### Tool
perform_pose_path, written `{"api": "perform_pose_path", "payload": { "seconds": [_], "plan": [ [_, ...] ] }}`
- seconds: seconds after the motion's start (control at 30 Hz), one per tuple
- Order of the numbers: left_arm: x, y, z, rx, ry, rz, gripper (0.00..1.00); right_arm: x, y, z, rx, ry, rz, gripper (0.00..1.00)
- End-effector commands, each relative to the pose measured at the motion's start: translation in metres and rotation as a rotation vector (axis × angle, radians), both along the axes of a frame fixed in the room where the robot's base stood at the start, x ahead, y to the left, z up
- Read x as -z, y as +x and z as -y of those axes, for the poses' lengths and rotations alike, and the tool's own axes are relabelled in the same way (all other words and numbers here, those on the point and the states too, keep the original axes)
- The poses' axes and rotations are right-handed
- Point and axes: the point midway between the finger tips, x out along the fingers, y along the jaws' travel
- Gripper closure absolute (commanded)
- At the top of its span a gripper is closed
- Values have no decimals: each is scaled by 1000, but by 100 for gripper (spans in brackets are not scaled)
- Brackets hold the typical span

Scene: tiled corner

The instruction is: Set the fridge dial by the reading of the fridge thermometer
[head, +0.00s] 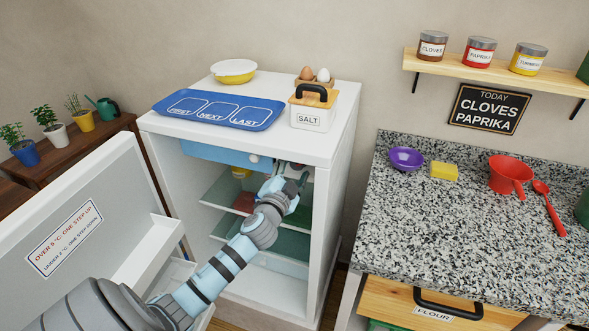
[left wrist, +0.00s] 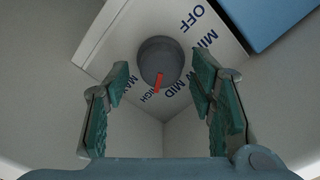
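The fridge (head: 330,180) stands open, with its door (head: 90,200) swung left. A door label (head: 64,238) reads "OVER 5 °C: ONE STEP UP" and "UNDER 2 °C: ONE STEP DOWN". My left gripper (head: 290,185) is inside the upper fridge compartment. In the left wrist view it is open (left wrist: 160,105), its fingers apart and empty, short of the grey dial (left wrist: 160,58). The dial's red pointer (left wrist: 157,83) lies between or near MID and HIGH; I cannot tell exactly which. OFF, MIN and MAX also show. I cannot make out a thermometer reading. My right gripper is out of view.
The fridge walls, shelves (head: 218,192) and a blue front panel (head: 215,152) surround the gripper closely. A blue tray (head: 218,122), a yellow bowl (head: 233,70) and a salt box (head: 312,115) stand on top. A granite counter (head: 450,220) lies to the right.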

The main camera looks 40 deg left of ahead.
Motion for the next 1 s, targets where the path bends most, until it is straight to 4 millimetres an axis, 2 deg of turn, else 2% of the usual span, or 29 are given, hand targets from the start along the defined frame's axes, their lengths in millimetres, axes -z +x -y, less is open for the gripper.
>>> {"api": "perform_pose_path", "payload": {
  "seconds": [0.27,0.37,0.47,0.73,0.83,1.0],
  "plan": [
    [0,0,0,0,0,1,46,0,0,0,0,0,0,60],
    [0,-8,3,1,2,0,46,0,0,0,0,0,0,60],
    [0,-27,10,2,2,-1,46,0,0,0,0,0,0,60],
    [0,-95,34,3,1,-2,46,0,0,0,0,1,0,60],
    [0,-109,38,1,1,-1,46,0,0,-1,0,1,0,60],
    [0,-114,40,-1,0,1,46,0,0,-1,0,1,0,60]
  ]
}}
